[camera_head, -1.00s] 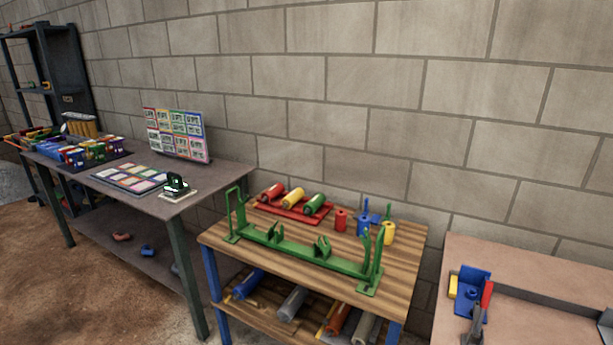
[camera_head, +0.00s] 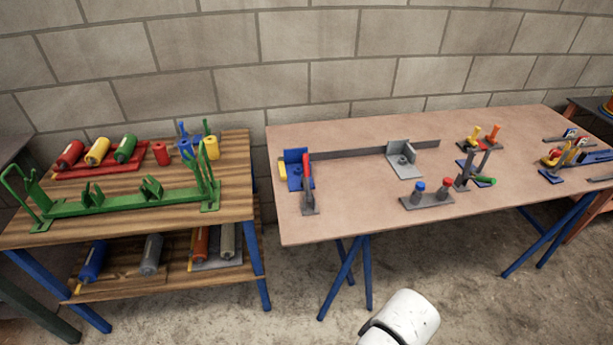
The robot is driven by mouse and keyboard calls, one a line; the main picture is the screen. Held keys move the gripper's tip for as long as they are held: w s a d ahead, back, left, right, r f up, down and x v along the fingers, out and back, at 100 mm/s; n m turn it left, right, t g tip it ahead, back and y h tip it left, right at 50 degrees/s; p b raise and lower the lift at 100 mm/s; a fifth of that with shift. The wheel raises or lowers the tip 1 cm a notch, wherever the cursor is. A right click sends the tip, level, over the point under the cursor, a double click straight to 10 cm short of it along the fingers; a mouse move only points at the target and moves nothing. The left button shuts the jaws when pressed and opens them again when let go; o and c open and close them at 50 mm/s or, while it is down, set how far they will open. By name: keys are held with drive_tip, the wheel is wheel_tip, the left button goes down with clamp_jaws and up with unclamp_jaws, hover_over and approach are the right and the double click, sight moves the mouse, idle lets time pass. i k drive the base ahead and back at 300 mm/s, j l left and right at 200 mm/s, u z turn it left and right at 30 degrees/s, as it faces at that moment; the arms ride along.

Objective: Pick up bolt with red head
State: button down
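A bolt with a red head (camera_head: 448,184) stands upright at the right end of a small grey block (camera_head: 428,202) on the pinkish workbench (camera_head: 350,212). A bolt with a blue head (camera_head: 420,187) stands beside it on the left of the same block. The lower parts of both bolts are hard to make out. A white rounded part, which looks like a link of my arm, shows at the bottom edge in front of the bench, well below the block. My gripper is not in view.
The bench front is clear. A wooden table (camera_head: 130,218) with a green frame stands left.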

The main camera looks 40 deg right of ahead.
sight(447, 181)
drive_tip(key=z, duration=1.5)
